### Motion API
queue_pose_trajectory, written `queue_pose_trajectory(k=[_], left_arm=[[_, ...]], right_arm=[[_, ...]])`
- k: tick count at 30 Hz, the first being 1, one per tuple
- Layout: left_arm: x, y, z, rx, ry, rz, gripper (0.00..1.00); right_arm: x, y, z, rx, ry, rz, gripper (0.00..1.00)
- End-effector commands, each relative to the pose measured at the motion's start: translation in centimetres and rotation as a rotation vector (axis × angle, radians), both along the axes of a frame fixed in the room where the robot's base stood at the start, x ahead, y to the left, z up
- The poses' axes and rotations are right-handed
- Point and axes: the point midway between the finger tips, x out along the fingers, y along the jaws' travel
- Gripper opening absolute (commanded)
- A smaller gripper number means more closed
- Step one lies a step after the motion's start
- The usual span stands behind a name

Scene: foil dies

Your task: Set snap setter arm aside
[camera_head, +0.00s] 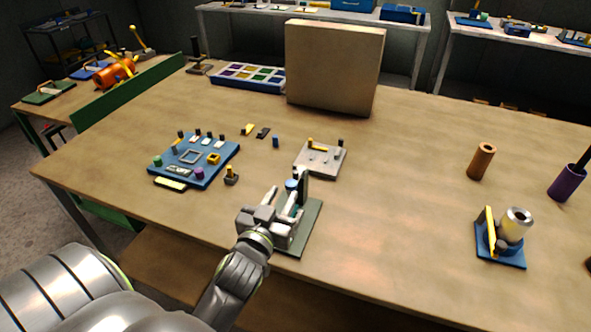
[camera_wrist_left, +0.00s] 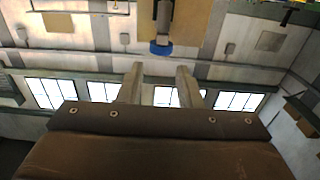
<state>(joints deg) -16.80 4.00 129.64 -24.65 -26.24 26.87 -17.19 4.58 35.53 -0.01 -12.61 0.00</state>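The snap setter (camera_head: 310,226) stands near the table's front edge, with a green base and a dark upright post. Its arm has a blue knob (camera_head: 291,184), partly hidden by my left gripper. My left gripper (camera_head: 285,203) is in front of the setter, close to the post. In the left wrist view, its two fingers (camera_wrist_left: 159,78) are apart with nothing between them. A blue-tipped, tan-shafted piece (camera_wrist_left: 161,47), seemingly the setter arm's handle, shows just beyond the fingertips. I cannot tell whether a finger touches it. My right gripper is not in view.
A blue board of small parts (camera_head: 208,165) lies left of the setter, and a grey plate with pegs (camera_head: 321,159) lies behind it. A blue-based fixture with a metal cup (camera_head: 500,254) is at right. A large box (camera_head: 335,65) stands behind. The table's centre right is clear.

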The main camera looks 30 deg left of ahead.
Motion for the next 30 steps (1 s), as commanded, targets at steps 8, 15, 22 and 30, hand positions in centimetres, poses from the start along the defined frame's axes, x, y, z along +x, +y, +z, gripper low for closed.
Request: queue_pose_trajectory(k=[8,15,22,30], left_arm=[[5.3,1.3,0.2,0.003,0.0,-0.001,0.32],[8.2,2.0,0.1,0.001,0.001,0.0,0.32],[9.0,2.2,0.0,0.0,0.001,0.001,0.32],[9.0,2.2,0.0,0.0,0.001,0.001,0.21]], right_arm=[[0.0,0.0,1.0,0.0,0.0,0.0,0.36],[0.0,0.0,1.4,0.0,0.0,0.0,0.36],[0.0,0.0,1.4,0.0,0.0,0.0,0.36],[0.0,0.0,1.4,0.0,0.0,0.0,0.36]])
